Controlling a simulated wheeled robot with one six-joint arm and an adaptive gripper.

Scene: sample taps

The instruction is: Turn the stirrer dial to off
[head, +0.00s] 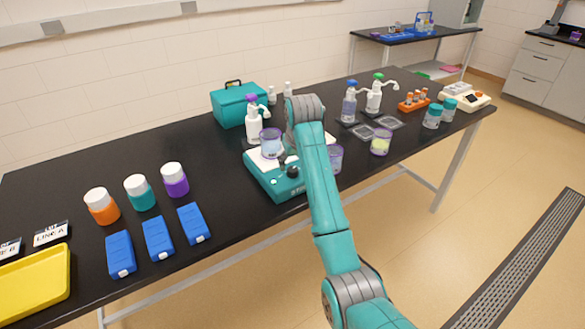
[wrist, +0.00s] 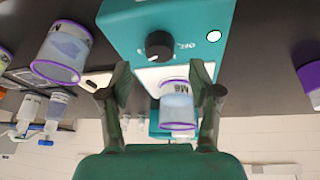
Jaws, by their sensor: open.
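The stirrer (head: 272,184) is a teal box with a white top on the black bench. In the wrist view its teal face (wrist: 200,18) carries a round black dial (wrist: 159,46) with small white lettering beside it, including what looks like OFF. The dial's exact setting is too small to tell. A beaker (head: 271,146) with purple rims stands on the stirrer's white top; it also shows in the wrist view (wrist: 177,110). My gripper (wrist: 164,82) is open and empty. Its fingers are apart, with the dial ahead between their lines. In the head view my arm partly covers the stirrer.
A purple-rimmed beaker (wrist: 62,55) stands close beside the stirrer. A pump bottle (head: 252,122) and a teal case (head: 238,105) are behind it. Another beaker (head: 381,142) stands to the right. Blue boxes (head: 158,238) lie left; bench between is clear.

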